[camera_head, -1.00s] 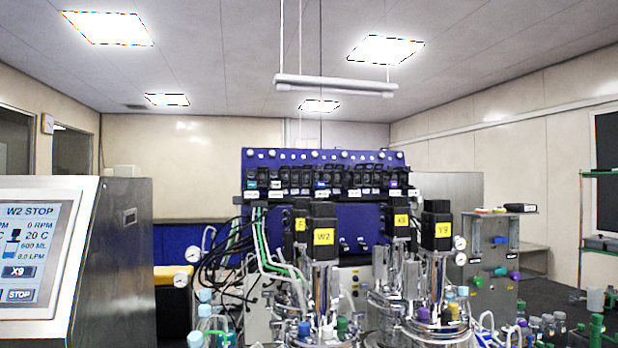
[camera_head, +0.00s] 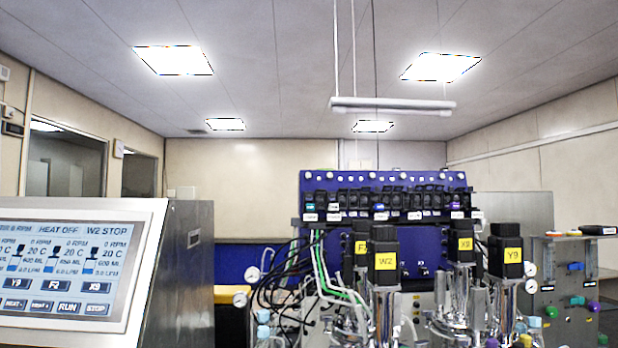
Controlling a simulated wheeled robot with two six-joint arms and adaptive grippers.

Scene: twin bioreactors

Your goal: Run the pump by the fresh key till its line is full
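A row of several black pump heads (camera_head: 384,200) with small white labels and a few coloured ones is mounted on the blue rack (camera_head: 400,180) behind the reactors. White and green tubes (camera_head: 322,265) run down from its left end. Several steel vessels stand in front, with black motors labelled W2 (camera_head: 384,262), Y9 (camera_head: 506,256), X9 or similar (camera_head: 460,243), and one partly hidden (camera_head: 357,247). A touch screen (camera_head: 66,270) on the left reads HEAT OFF and W2 STOP, with RUN and STOP buttons. I cannot make out a fresh key or the line's fill. Neither gripper shows.
The steel console (camera_head: 185,275) holding the screen fills the left foreground. Dial gauges (camera_head: 240,299) and black cables crowd the space left of the reactors. A metal panel (camera_head: 565,283) with coloured knobs stands at right. A tube lamp (camera_head: 393,106) hangs above.

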